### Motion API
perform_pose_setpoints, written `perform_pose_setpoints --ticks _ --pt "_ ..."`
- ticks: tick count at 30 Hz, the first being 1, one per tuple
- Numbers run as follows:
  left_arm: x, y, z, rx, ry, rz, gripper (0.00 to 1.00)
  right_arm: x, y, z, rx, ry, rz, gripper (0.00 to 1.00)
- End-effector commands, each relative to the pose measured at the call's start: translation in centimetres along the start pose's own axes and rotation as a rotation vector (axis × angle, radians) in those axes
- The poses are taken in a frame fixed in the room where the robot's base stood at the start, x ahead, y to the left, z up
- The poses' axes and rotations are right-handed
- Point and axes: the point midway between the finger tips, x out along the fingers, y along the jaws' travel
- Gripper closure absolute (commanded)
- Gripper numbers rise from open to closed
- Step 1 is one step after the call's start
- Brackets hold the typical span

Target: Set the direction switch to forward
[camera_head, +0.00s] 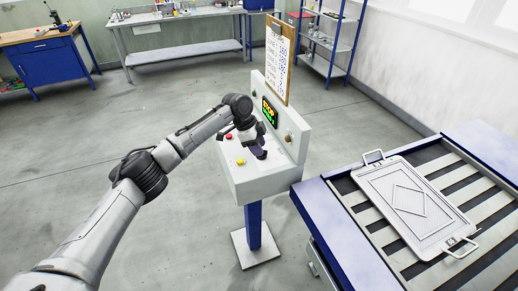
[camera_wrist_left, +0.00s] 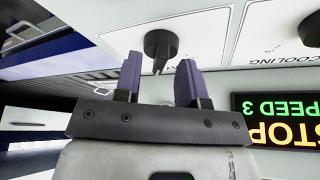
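The control console (camera_head: 248,183) stands on a blue post. In the left wrist view a black rotary knob (camera_wrist_left: 161,44) with a pointer sits on the white panel, just ahead of and between the open purple fingers (camera_wrist_left: 158,82). They appear apart from it. Its label is not readable, so I cannot tell for sure that it is the direction switch. The display (camera_head: 270,112) reads STOP in yellow, with SPEED 3 in green in the wrist view (camera_wrist_left: 280,118). My right gripper is not in view.
A red button (camera_head: 229,136) and a yellow button (camera_head: 240,162) are on the desk's left part. Another dark knob (camera_wrist_left: 311,30) is near a COOLING label. A clipboard (camera_head: 278,62) rises behind the console. A conveyor (camera_head: 345,240) with a tray (camera_head: 378,183) stands right.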

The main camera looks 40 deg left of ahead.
Motion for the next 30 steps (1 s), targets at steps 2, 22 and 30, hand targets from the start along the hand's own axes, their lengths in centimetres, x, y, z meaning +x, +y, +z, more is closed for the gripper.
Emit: perform_pose_setpoints --ticks 2,22,30 --pt "0.54 0.02 0.04 0.0 -0.001 0.001 0.63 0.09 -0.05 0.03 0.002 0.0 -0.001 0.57" --pt "0.94 0.02 0.04 -0.001 -0.001 0.001 0.87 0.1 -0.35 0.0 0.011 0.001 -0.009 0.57" --pt "1.05 0.03 0.08 -0.001 -0.002 0.001 1.0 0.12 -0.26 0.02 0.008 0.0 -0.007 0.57"
